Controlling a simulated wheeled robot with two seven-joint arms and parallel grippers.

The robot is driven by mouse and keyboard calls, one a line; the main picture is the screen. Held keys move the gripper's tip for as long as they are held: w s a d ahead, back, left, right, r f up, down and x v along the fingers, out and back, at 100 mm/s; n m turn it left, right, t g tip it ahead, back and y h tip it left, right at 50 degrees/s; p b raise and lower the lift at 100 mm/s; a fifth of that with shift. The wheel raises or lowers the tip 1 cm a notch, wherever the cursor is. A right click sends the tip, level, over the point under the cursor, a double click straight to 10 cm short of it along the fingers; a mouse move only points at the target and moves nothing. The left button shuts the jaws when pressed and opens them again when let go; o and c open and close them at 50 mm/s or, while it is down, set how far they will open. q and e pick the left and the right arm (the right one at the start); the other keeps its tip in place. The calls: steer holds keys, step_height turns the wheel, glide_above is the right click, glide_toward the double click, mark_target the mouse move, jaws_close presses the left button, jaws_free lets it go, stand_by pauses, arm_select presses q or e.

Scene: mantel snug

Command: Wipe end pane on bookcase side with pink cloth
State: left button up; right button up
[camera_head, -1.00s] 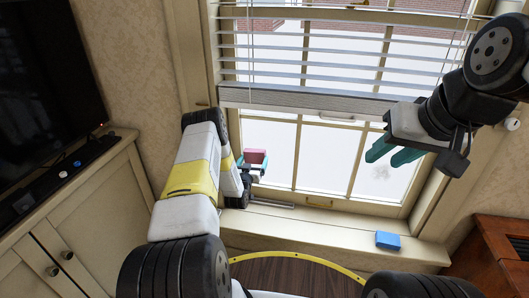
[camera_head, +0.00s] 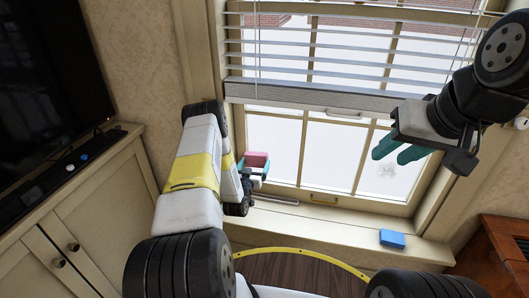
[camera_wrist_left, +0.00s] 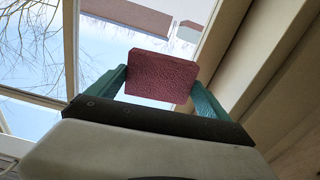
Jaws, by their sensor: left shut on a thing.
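The pink cloth (camera_head: 257,159) is a folded pad held in my left gripper (camera_head: 256,171), in front of the lower left window pane (camera_head: 275,145). In the left wrist view the cloth (camera_wrist_left: 162,77) sits between both teal fingers, with the window behind it. I cannot tell whether it touches the glass. My right gripper (camera_head: 390,155) is open and empty in front of the right end of the window. A faint grey smudge (camera_head: 390,171) shows on the lower right pane (camera_head: 402,180). No bookcase is clearly recognisable.
A blue block (camera_head: 392,238) lies on the windowsill (camera_head: 345,228). Lowered blinds (camera_head: 340,70) cover the upper window. A cream cabinet (camera_head: 100,210) with a dark screen (camera_head: 45,80) stands left. A brown wooden piece (camera_head: 495,255) stands at the lower right.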

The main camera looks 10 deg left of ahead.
arm_select(q)
steer(key=shift+s, duration=0.1)
steer(key=shift+s, duration=1.4)
